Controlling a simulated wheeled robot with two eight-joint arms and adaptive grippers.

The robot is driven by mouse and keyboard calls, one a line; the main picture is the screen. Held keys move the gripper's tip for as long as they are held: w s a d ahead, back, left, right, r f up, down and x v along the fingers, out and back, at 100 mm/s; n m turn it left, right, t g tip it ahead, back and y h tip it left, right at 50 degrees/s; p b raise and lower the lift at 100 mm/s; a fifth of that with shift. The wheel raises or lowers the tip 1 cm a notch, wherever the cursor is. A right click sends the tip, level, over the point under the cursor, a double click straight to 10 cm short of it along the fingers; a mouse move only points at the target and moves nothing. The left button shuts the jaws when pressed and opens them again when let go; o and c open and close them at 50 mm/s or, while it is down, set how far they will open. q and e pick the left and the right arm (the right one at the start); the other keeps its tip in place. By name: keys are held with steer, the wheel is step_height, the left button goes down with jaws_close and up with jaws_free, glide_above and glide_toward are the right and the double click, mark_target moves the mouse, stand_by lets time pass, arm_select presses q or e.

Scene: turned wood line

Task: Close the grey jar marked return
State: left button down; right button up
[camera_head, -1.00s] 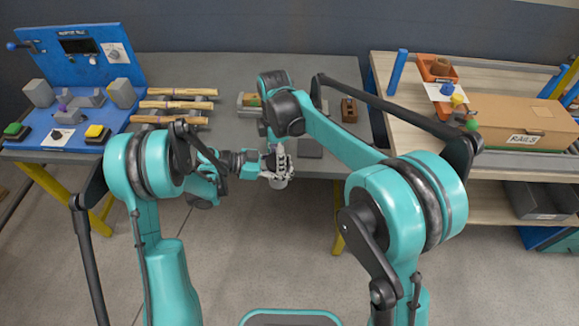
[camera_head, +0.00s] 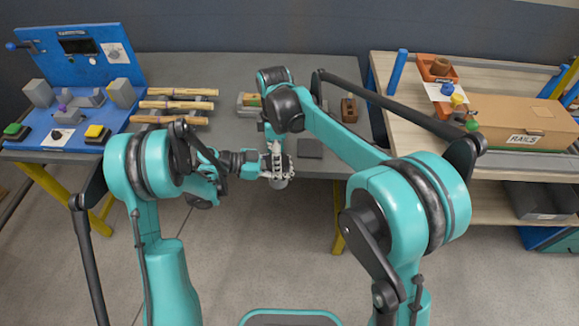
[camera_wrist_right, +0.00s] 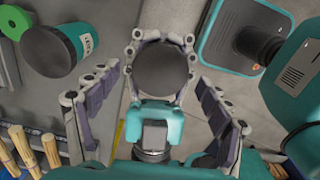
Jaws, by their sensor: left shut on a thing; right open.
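The grey jar (camera_head: 279,184) is held off the front edge of the table by my left gripper (camera_head: 277,172), which is shut around it. In the right wrist view the left gripper's fingers ring a flat dark round top (camera_wrist_right: 160,70). I cannot tell how tightly that top sits on the jar. The return mark is not readable. My right gripper (camera_wrist_right: 157,82) is open, with its fingers spread on either side of the dark top and apart from it. In the head view the right gripper (camera_head: 276,148) is directly over the jar, partly hidden by its own arm.
A teal jar (camera_wrist_right: 72,42) with a dark lid and white label stands on the table. A dark square pad (camera_head: 310,148) and a wooden block (camera_head: 349,110) lie on the grey table (camera_head: 240,66).

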steer(key=shift+r, duration=1.8)
steer(key=shift+c, duration=0.4)
step_height(320, 180, up, 4)
steer(key=n, duration=0.3)
steer(key=shift+f+n, duration=0.25)
steer(key=shift+n, duration=0.05)
steer(key=shift+f, duration=4.05)
